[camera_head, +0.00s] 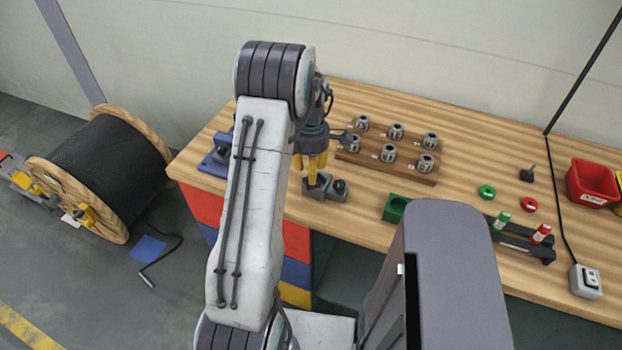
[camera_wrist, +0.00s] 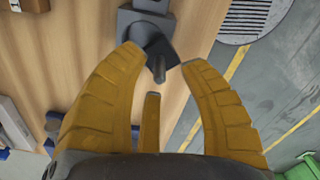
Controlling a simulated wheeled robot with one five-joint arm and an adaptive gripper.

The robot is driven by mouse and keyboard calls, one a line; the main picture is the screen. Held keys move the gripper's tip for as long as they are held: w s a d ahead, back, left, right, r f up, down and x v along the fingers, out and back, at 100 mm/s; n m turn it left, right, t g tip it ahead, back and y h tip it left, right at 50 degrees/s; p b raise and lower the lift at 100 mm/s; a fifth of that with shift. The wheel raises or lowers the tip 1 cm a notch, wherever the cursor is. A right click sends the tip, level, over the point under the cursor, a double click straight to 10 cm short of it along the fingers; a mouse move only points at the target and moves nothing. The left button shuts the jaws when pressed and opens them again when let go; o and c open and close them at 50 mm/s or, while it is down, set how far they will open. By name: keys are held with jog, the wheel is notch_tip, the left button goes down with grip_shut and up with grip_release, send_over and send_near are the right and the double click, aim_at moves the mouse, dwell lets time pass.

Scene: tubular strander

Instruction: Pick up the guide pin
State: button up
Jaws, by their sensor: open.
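A small dark grey pin (camera_wrist: 159,70), which looks like the guide pin, stands up from a dark round base in the wrist view. It lies between the tips of my open yellow gripper (camera_wrist: 159,58), with clear gaps to both sides. A third, shorter yellow finger shows below it. In the head view my gripper (camera_head: 315,172) points down just over the left part of a small grey block (camera_head: 335,197). A dark round knob (camera_head: 340,186) sits at that block's right. The pin itself is hard to make out there behind the fingers.
A wooden rack (camera_head: 392,170) with several metal collars stands close to the right of my gripper. A blue tool (camera_head: 213,165) lies to its left. A green block (camera_head: 396,208), a red bin (camera_head: 590,184) and a dark peg (camera_head: 527,175) are farther right.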

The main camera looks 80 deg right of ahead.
jog(key=shift+f, duration=1.2)
grip_shut()
